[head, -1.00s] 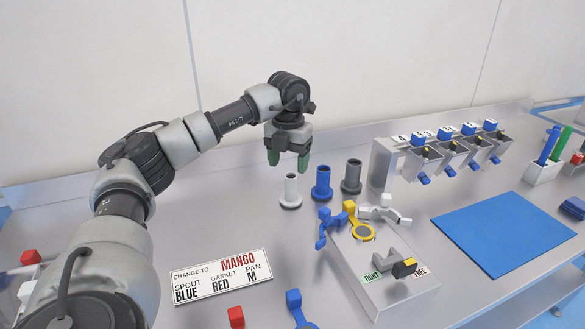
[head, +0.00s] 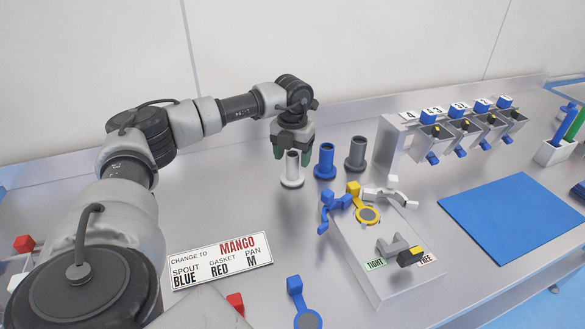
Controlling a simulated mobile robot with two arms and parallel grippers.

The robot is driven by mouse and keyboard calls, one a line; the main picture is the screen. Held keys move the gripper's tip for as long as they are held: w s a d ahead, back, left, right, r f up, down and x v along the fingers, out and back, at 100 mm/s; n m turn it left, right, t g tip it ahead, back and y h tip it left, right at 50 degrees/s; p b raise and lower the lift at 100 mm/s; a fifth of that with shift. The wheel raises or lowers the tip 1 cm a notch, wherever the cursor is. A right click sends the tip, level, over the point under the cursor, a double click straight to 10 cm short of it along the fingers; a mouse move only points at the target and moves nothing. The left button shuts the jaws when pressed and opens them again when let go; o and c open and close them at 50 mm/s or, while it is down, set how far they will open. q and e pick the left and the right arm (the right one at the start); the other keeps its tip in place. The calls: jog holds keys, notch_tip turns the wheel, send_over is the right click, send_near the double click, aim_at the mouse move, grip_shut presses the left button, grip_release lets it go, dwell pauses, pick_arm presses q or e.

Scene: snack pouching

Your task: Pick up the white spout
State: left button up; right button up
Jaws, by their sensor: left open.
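The white spout (head: 292,170) stands upright on its flange on the metal table, leftmost of a row of three. The blue spout (head: 325,162) and the grey spout (head: 356,154) stand to its right. My left gripper (head: 292,154) points down with open green-tipped fingers, just behind and around the top of the white spout as seen here. The white spout partly covers the fingers. I cannot tell whether they touch it. My right gripper is not in view.
A grey fixture block (head: 395,262) with blue, yellow and white clamps stands right of centre. A sign (head: 222,261) reading MANGO lies at the front left. A dispenser rack (head: 395,144) and a blue mat (head: 507,222) are on the right.

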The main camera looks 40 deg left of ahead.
pick_arm(q)
jog(key=shift+f, duration=1.15)
jog(key=c, duration=1.1)
jog(key=shift+o, duration=0.2)
jog(key=shift+r, duration=0.55)
notch_tip(320, 180, up, 3)
jog(key=shift+r+b, duration=0.15)
jog(key=shift+b, duration=0.25)
jog(key=w+d+r+b, duration=0.1)
jog(key=d+r, duration=0.5)
jog(key=d, duration=0.5)
jog(key=shift+w+d+r, duration=0.15)
jog(key=shift+d+r, duration=0.15)
jog(key=shift+r, duration=0.05)
